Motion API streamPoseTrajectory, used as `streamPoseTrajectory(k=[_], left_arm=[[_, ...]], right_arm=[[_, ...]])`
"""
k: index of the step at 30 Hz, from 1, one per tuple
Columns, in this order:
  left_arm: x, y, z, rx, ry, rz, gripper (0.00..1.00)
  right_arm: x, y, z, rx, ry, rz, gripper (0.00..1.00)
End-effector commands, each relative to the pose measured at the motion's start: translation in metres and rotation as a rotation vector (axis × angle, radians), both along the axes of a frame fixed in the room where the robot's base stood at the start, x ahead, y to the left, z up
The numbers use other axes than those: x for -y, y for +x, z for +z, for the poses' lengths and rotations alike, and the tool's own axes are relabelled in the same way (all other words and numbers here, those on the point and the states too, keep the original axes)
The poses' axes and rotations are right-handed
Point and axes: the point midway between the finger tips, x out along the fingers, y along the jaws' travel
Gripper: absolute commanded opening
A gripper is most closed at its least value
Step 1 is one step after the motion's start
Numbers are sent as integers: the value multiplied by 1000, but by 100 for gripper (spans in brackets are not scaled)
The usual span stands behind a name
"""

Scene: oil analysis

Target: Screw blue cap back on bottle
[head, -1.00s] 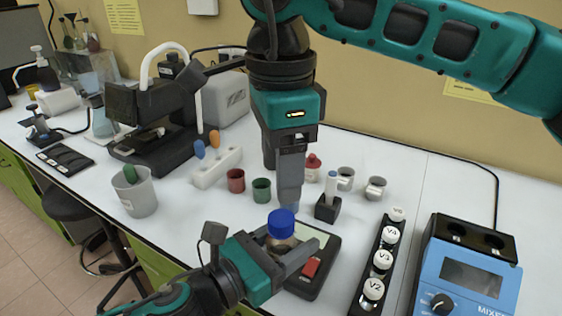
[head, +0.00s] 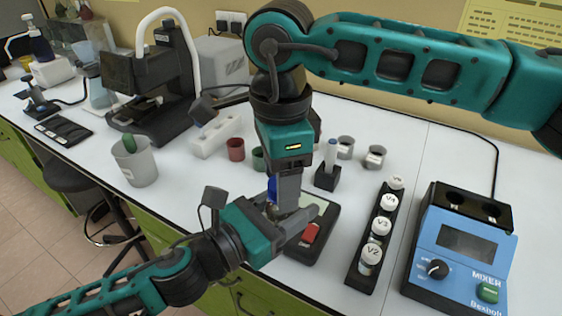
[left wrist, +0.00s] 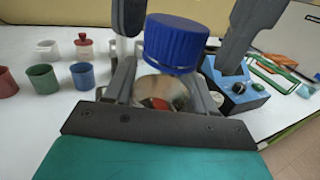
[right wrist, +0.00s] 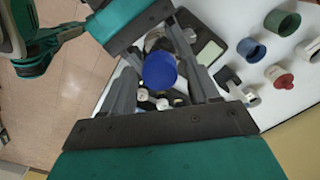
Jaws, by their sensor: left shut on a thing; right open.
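The blue cap (head: 272,188) sits at the top of the bottle (left wrist: 160,92); whether it is threaded on cannot be told. The cap shows fully in the left wrist view (left wrist: 175,42) and right wrist view (right wrist: 159,70). My left gripper (head: 284,214) is shut on the bottle below the cap, over the front of the table. My right gripper (head: 284,196) points down from above, open, with its fingers on either side of the cap. In the head view its near finger hides part of the cap and bottle.
Small cups (head: 236,149) and a pen-like tool in a black holder (head: 327,180) stand behind. A beaker (head: 140,170) stands left.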

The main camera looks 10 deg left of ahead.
Motion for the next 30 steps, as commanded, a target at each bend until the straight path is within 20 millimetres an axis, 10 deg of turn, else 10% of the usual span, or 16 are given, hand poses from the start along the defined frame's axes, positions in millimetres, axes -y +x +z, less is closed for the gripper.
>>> streamPoseTrajectory(k=[7,24,30], left_arm=[[0,0,1,2,-1,0,0],[0,0,1,2,-1,-1,0],[0,0,1,2,-1,-1,0]], right_arm=[[0,0,0,0,0,0,58],[0,0,0,0,0,-1,4],[0,0,0,0,0,-95,2]])
